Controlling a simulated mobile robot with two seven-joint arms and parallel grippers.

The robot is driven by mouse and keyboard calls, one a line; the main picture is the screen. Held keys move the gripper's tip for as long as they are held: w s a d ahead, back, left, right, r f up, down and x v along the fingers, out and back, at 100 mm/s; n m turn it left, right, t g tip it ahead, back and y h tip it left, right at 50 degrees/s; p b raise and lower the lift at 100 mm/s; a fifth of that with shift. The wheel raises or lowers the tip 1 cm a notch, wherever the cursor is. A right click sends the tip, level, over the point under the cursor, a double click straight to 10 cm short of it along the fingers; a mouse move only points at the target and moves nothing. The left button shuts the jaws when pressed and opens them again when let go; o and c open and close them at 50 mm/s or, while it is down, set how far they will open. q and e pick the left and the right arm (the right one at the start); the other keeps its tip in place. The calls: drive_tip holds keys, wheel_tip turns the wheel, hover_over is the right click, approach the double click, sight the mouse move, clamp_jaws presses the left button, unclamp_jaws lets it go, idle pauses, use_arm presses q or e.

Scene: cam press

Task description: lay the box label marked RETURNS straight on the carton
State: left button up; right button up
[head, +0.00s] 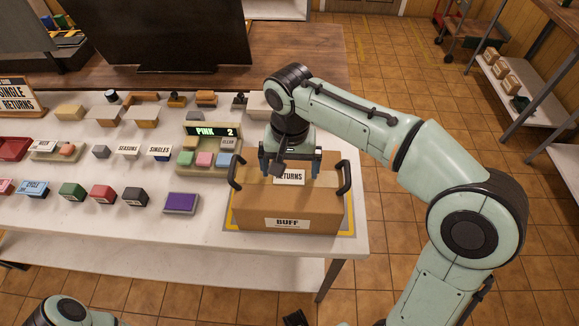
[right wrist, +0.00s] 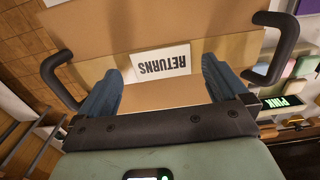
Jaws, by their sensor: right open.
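The white label marked RETURNS (head: 289,177) lies on top of the brown carton (head: 250,205). In the right wrist view the label (right wrist: 160,62) lies across the tan tape band of the carton (right wrist: 130,25), its print upside down there. It looks roughly in line with the band; I cannot tell a small tilt. My right gripper (head: 290,170) points down over the carton top with jaws open. In the right wrist view its fingers (right wrist: 160,88) stand on either side of the label, apart from it.
Black handles (head: 345,178) rise at both ends of the carton, close outside my right fingers. A BUFF card (head: 287,223) is on its front. Left are a PINK 2 display (head: 212,131), a purple pad (head: 181,203) and several stamps. The table's right edge is close.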

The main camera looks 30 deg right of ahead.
sight(289, 176)
use_arm(q)
drive_tip(key=r+p, duration=0.1)
drive_tip(key=w+r+p, duration=0.1)
drive_tip(key=r+p, duration=0.1)
drive_tip(key=shift+w+r, duration=0.4)
use_arm(e)
wheel_tip(289, 176, up, 12)
drive_tip(key=shift+r, duration=0.2)
use_arm(q)
drive_tip(key=shift+s, duration=0.1)
use_arm(e)
drive_tip(key=shift+a, duration=0.1)
